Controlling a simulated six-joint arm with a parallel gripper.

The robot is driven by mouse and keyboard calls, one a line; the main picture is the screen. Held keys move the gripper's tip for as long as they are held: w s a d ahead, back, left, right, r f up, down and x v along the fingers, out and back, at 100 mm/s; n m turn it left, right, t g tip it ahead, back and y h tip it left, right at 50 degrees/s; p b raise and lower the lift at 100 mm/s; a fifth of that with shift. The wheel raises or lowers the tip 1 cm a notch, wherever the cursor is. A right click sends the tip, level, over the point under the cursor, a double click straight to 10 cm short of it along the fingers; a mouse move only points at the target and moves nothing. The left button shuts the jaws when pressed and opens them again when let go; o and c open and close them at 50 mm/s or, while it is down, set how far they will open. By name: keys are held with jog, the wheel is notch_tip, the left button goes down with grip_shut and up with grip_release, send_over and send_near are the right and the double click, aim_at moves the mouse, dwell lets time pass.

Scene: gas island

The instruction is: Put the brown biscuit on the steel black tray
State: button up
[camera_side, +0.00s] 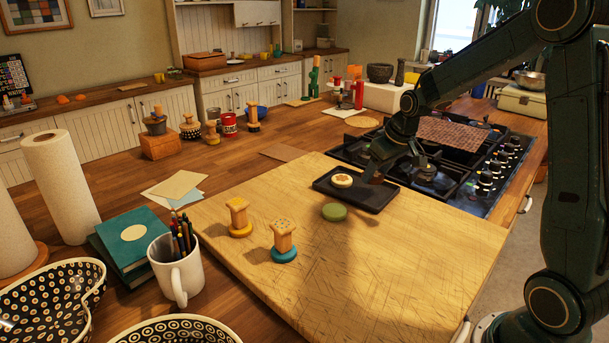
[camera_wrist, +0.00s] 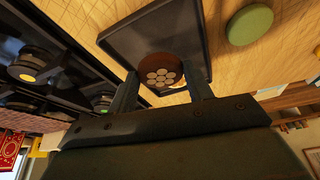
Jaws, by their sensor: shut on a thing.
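The steel black tray (camera_side: 366,203) lies on the wooden board in the side view; it also fills the upper middle of the wrist view (camera_wrist: 130,40). My gripper (camera_side: 380,172) is over the tray's right part. In the wrist view my gripper (camera_wrist: 162,82) is shut on the brown biscuit (camera_wrist: 160,60), which has a pattern of pale dots. The biscuit is over the tray; I cannot tell whether it touches it. In the side view the biscuit is small and dark against the tray. A cream biscuit (camera_side: 342,180) with a brown mark sits on the tray's left part.
A green biscuit (camera_side: 334,212) lies on the board just in front of the tray. Two wooden stamps, one yellow-based (camera_side: 239,218) and one teal-based (camera_side: 284,240), stand at the board's left. The gas hob (camera_side: 440,165) is behind the tray. The board's front is clear.

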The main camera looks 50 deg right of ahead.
aim_at(380, 177)
jog(key=shift+f, duration=2.1)
jog(key=shift+f, duration=0.2)
jog(key=o, duration=1)
jog(key=shift+c, duration=0.2)
jog(key=shift+r, duration=0.15)
jog(key=v, duration=1.2)
jog(key=shift+r, duration=0.1)
